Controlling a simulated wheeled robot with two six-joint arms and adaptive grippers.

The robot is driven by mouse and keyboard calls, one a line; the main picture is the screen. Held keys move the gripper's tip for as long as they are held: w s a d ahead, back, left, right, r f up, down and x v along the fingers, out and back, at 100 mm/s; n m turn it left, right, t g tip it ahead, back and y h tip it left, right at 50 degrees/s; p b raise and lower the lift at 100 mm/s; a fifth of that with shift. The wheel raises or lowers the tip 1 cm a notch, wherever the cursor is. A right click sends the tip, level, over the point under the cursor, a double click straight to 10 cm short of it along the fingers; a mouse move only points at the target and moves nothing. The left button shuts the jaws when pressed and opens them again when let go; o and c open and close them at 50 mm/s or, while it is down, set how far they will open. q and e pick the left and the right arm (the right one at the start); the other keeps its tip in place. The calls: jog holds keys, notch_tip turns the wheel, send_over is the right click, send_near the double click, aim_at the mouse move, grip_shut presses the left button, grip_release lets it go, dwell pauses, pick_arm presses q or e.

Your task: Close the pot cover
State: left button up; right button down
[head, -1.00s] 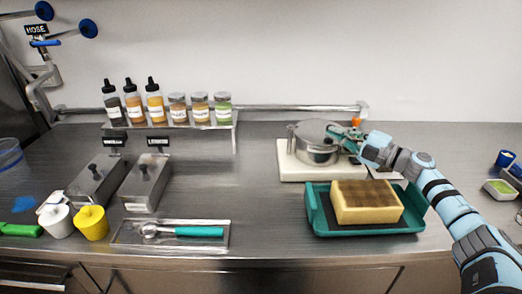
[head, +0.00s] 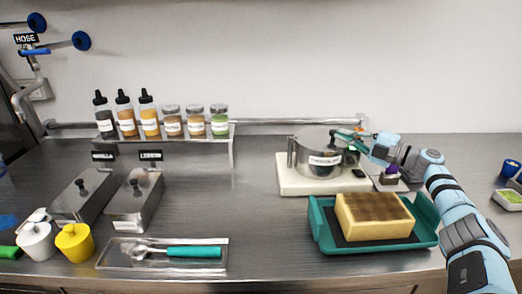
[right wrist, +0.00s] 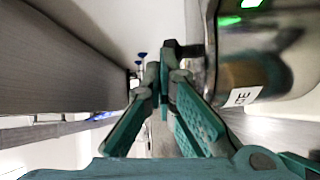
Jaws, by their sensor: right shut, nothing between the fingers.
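A steel pot (head: 322,161) with a white label stands on a cream base at the right of the counter. Its cover (head: 315,138) shows at the top of the pot; I cannot tell from here whether it sits fully flat. My right gripper (head: 345,136) is at the pot's upper right side, shut and empty. In the right wrist view the right gripper's fingertips (right wrist: 165,72) are together beside a dark handle-like piece (right wrist: 186,51) that juts from the pot (right wrist: 262,60). I cannot tell whether they touch it. My left gripper is out of view.
A teal tray (head: 422,236) with a yellow block (head: 375,217) stands in front of the pot. A small purple-topped item (head: 391,171) is right of it. Bottles and jars line the back shelf (head: 185,132).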

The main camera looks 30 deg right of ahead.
notch_tip(320, 180, up, 10)
dwell(0.5)
